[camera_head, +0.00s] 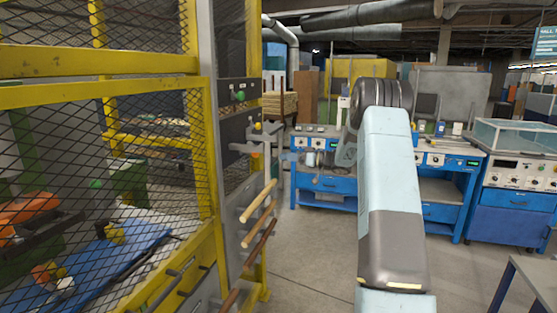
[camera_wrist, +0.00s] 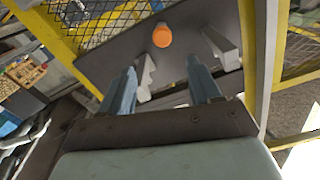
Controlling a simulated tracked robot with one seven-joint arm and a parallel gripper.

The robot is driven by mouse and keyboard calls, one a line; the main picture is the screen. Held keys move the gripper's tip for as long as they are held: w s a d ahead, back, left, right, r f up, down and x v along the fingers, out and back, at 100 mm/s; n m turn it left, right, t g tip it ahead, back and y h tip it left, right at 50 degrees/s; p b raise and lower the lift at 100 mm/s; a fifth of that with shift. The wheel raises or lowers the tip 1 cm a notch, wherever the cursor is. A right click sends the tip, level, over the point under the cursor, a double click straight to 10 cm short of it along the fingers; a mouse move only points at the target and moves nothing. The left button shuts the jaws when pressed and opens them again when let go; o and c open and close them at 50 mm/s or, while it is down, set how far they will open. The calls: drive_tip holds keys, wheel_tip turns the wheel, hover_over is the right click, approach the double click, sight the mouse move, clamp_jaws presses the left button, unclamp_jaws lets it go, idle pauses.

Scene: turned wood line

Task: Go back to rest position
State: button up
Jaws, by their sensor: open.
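My gripper (camera_wrist: 163,84) is open, with its two blue-grey fingers apart and nothing between them. In the wrist view, an orange round-ended piece (camera_wrist: 162,36) sits on a dark panel (camera_wrist: 110,50) beyond the fingertips, apart from them. Pale grey brackets (camera_wrist: 222,46) stand on the panel at either side of it. In the head view, my arm reaches forward over the aisle, and its far end is bent left toward the machine's panel. The gripper is small there and hard to make out against the blue benches.
A yellow mesh cage (camera_head: 105,85) fills the left. Blue benches (camera_head: 330,184) and a blue cabinet (camera_head: 515,195) stand beyond. Grey floor (camera_head: 310,255) is clear in the middle.

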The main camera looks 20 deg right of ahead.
drive_tip(key=s+a+r+m+t+h, duration=0.1)
drive_tip(key=a+r+m+t+h, duration=0.2)
drive_tip(key=r, duration=0.4)
drive_tip(key=a+r+t+h, duration=0.1)
drive_tip(key=r+t+h, duration=0.1)
drive_tip(key=r+h, duration=0.4)
drive_tip(key=s+r+m+h, duration=0.4)
drive_tip(key=s+r+h, duration=0.25)
drive_tip(key=s, duration=0.55)
drive_tip(key=s+a+f+g, duration=0.3)
drive_tip(key=s+f, duration=0.1)
drive_tip(key=s, duration=0.9)
drive_tip(key=s+a+f+g, duration=0.3)
drive_tip(key=s+a+f, duration=0.1)
drive_tip(key=s, duration=1)
drive_tip(key=s+a+f+g, duration=0.3)
drive_tip(key=s+f+g, duration=0.1)
drive_tip(key=s, duration=0.9)
drive_tip(key=shift+s+a+m+y, duration=0.2)
drive_tip(key=shift+s+m+y, duration=0.2)
drive_tip(key=shift+y, duration=0.05)
